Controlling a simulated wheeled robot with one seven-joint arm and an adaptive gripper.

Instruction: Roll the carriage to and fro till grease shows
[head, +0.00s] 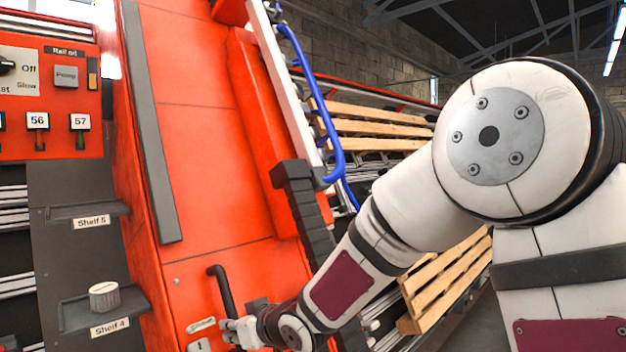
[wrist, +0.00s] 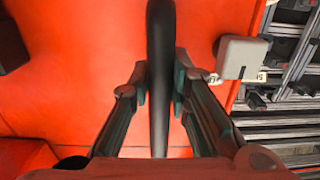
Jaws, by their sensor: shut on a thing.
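The orange-red carriage (head: 200,120) fills the middle of the head view. A black bar handle (head: 222,290) stands on its lower face. My gripper (head: 236,330) is at the handle's lower end. In the wrist view the handle (wrist: 160,60) runs upright between my two fingers, and my gripper (wrist: 162,85) is shut on it from both sides. A pale rail (head: 285,90) runs along the carriage's right side, with a black ribbed part (head: 300,205) beside it. I cannot make out any grease in these frames.
Wooden pallets (head: 370,130) stand behind at the right. A blue hose (head: 325,130) hangs along the rail.

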